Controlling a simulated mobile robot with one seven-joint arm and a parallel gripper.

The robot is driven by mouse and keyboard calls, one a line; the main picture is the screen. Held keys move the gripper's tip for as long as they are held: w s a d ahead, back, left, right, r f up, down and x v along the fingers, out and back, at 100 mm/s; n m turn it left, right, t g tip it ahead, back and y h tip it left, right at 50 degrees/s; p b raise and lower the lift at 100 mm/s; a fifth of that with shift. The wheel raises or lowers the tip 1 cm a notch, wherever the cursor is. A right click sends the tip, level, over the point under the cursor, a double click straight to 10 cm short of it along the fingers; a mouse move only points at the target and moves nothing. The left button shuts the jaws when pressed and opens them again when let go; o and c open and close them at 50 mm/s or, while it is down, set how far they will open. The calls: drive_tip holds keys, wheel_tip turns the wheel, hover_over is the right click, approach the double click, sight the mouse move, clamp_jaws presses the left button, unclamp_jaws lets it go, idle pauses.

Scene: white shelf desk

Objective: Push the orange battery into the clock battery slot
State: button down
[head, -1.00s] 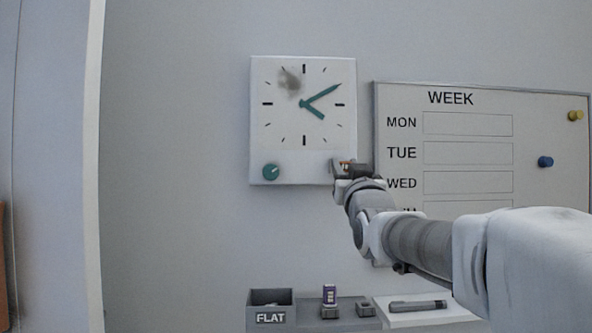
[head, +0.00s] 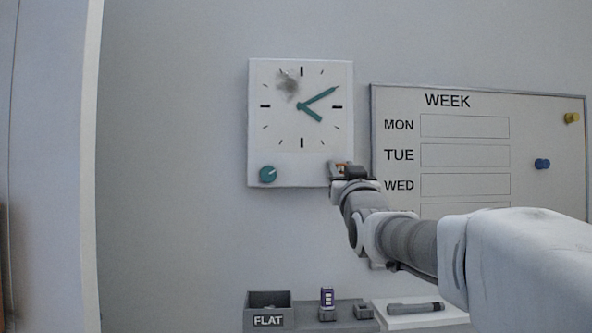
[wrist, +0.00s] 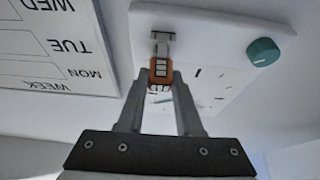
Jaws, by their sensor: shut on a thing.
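The white wall clock (head: 270,130) hangs on the wall, with teal hands and a teal knob (head: 267,174) at its lower left. My gripper (head: 348,172) is at the clock's lower right corner. In the wrist view, which shows the scene upside down, my gripper (wrist: 160,80) is shut on the orange battery (wrist: 160,70). The battery's far end is at or very near a grey slot (wrist: 162,40) in the clock. I cannot tell whether it has entered the slot. In the head view my gripper partly hides the battery.
A whiteboard (head: 465,155) marked WEEK hangs close to the clock's right.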

drive_tip(key=shift+w, duration=0.85)
drive_tip(key=c, duration=0.5)
unclamp_jaws()
drive_tip(key=b+v, duration=0.3)
drive_tip(key=v, duration=1.4)
drive_tip(key=shift+s, duration=0.2)
drive_tip(key=shift+f, duration=0.2)
